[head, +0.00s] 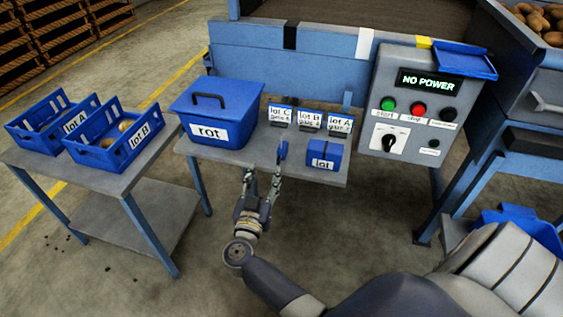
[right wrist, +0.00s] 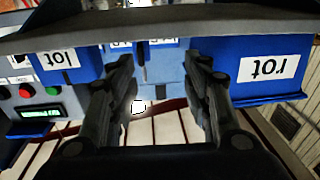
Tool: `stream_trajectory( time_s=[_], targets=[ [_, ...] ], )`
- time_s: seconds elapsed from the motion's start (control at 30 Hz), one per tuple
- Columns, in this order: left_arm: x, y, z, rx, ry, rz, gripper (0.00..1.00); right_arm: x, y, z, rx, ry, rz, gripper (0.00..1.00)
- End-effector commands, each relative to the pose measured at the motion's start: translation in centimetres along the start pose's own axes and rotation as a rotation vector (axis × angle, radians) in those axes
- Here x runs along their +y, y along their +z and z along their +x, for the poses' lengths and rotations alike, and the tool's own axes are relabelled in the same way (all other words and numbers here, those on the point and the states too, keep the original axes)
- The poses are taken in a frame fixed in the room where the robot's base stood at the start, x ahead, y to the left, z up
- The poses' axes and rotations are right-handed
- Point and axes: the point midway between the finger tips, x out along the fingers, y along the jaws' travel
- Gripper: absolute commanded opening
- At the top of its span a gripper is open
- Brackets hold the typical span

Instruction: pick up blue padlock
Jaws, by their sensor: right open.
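A small blue object that looks like the padlock (head: 282,152) stands near the front edge of the grey table, between the rot bin and the lot box. In the right wrist view a narrow dark-and-blue shape (right wrist: 140,62) shows between the fingers, and I cannot tell for sure that it is the padlock. My right gripper (head: 262,177) is open and empty, in front of the table edge, with its fingers pointing at the table; its fingers also show in the right wrist view (right wrist: 159,65). The padlock appears apart from the fingers. My left gripper is not in view.
The rot bin (head: 215,105) stands left on the table (head: 240,158), the small lot box (head: 324,150) right. Several lot cards (head: 310,118) stand behind. The control panel (head: 412,105) is to the right. Blue crates (head: 110,158) sit on a side table at left.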

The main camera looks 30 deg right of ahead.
Motion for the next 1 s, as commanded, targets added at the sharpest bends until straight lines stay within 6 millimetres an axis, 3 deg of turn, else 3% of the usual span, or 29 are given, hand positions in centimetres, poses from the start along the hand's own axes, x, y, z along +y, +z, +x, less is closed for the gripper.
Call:
stream_trajectory(
  time_s=[0.17, 0.43, 0.7, 1.0],
  targets=[
    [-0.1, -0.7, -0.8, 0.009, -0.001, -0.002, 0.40, 1.1, -0.1, 0.7, -0.048, 0.079, 0.014, 0.45],
    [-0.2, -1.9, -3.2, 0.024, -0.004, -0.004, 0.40, 1.5, 0.0, 4.7, -0.051, 0.085, 0.012, 0.45],
    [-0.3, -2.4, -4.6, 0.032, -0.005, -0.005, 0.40, 1.8, 0.1, 6.4, -0.051, 0.084, 0.012, 0.45],
    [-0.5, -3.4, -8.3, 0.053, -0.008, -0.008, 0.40, 2.5, 0.7, 9.6, -0.050, 0.083, 0.013, 0.45]
  ],
)
